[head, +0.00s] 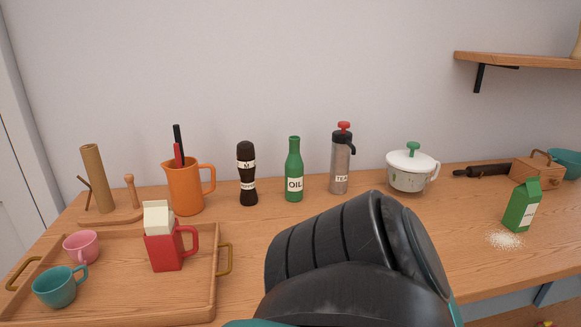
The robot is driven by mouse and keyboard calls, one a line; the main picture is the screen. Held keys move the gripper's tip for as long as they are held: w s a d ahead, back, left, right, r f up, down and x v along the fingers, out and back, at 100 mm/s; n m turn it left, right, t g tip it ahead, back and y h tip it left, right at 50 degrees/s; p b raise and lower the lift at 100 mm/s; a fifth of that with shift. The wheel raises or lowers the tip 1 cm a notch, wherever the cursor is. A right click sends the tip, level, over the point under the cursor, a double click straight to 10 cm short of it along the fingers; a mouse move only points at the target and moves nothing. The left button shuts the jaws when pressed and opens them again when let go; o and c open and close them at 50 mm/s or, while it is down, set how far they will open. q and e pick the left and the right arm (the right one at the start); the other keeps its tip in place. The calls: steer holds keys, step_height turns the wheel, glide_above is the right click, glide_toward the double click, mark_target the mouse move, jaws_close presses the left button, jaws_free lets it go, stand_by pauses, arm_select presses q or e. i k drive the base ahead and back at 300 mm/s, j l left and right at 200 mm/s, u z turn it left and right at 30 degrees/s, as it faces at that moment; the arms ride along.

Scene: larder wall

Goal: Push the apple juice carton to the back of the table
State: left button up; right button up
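A green carton (521,207) with a gabled top and a white label stands upright at the right of the wooden table (470,262), near the front edge. Its label is too small to read, so I cannot tell for sure that it is the apple juice carton. Another carton, white and cream (157,217), stands in a red holder with a handle (165,247) on the tray at left. A large black part of my own arm fills the lower middle and hides the table there. No gripper fingers show, so neither gripper is in view.
White powder (504,240) lies just left of the green carton. Behind the carton are a wooden box (536,172), a dark rolling pin (488,171) and a teal bowl (566,162). A white pot (411,171) stands further left. Bare table lies between pot and carton.

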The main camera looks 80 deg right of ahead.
mark_target(525, 199)
steer(key=k+l+z, duration=0.1)
steer(key=k+z, duration=0.2)
steer(key=k, duration=0.3)
steer(key=z, duration=3)
steer(key=k+j+z, duration=0.45)
steer(key=i+l, duration=0.2)
steer(key=l, duration=0.15)
steer(key=i+l+u, duration=0.1)
steer(key=l, duration=0.25)
steer(key=i+l+u, duration=0.1)
steer(key=i+l, duration=0.4)
steer(key=l, duration=0.2)
steer(key=i+l+u, duration=0.1)
steer(key=l, duration=0.3)
steer(key=i+l, duration=0.25)
steer(key=l+u, duration=0.05)
steer(key=l, duration=0.05)
